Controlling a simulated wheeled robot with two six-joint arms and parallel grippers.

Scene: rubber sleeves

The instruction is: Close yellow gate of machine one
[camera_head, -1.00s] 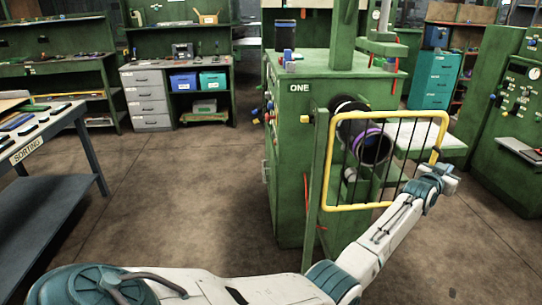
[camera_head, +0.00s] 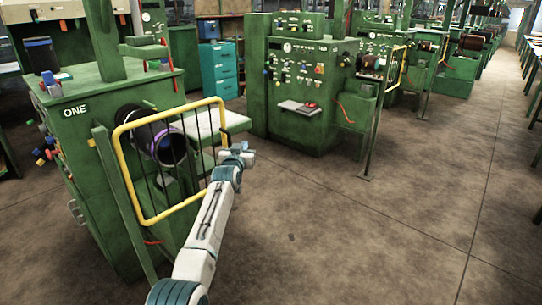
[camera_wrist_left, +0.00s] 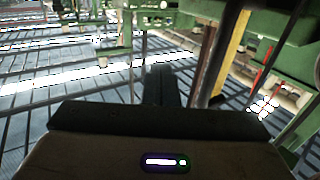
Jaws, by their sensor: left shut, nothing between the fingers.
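The yellow gate (camera_head: 130,180) is a tube frame with thin dark bars, hinged on a green post at its left. It stands across the front of machine one (camera_head: 82,150), before the dark round spindle with a purple ring (camera_head: 165,147). My left gripper (camera_head: 243,152) is at the gate's free right edge, shut and empty; I cannot tell whether it touches the frame. In the left wrist view the shut dark fingers (camera_wrist_left: 162,85) show, with a yellow bar (camera_wrist_left: 230,55) to their right. My right gripper is not in view.
A green control machine (camera_head: 305,90) stands behind to the right, with more machines in a row beyond it. A teal drawer cabinet (camera_head: 218,70) stands at the back. The brown floor (camera_head: 380,220) to the right is clear.

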